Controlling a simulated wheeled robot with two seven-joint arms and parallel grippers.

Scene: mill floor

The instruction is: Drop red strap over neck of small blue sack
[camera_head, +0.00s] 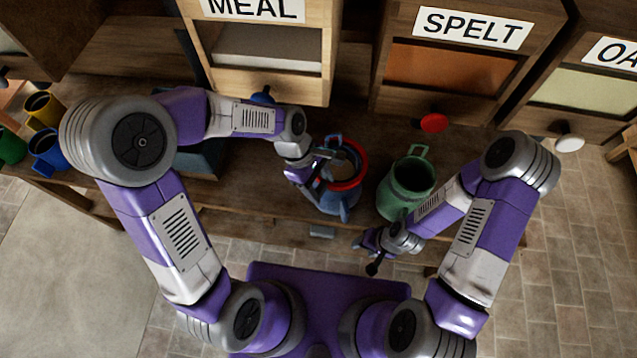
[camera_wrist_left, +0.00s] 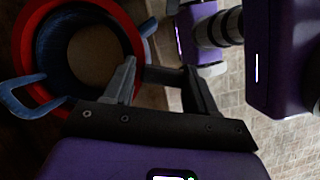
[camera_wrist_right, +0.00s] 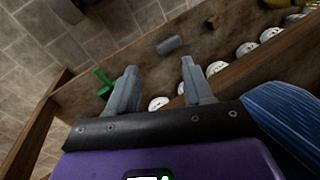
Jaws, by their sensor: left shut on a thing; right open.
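The small blue sack (camera_head: 328,201) stands on the bench in the middle of the head view, its mouth open upward and brownish inside, with blue ears sticking out. The red strap (camera_head: 361,163) is a ring around the sack's mouth; in the left wrist view the strap (camera_wrist_left: 37,92) encircles the dark blue rim, and a blue ear (camera_wrist_left: 22,88) crosses over it. My left gripper (camera_head: 312,172) is at the sack's left side, shut on the strap; the grip itself is dark and partly hidden. My right gripper (camera_head: 372,256) is open and empty, low at the bench's front edge.
A green vessel with ears (camera_head: 405,188) stands close to the right of the sack. Wooden bins labelled MEAL (camera_head: 262,80) and SPELT (camera_head: 445,70) line the back. Yellow (camera_head: 42,110), blue and green cups stand far left. Several white round things (camera_wrist_right: 247,50) show in the right wrist view.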

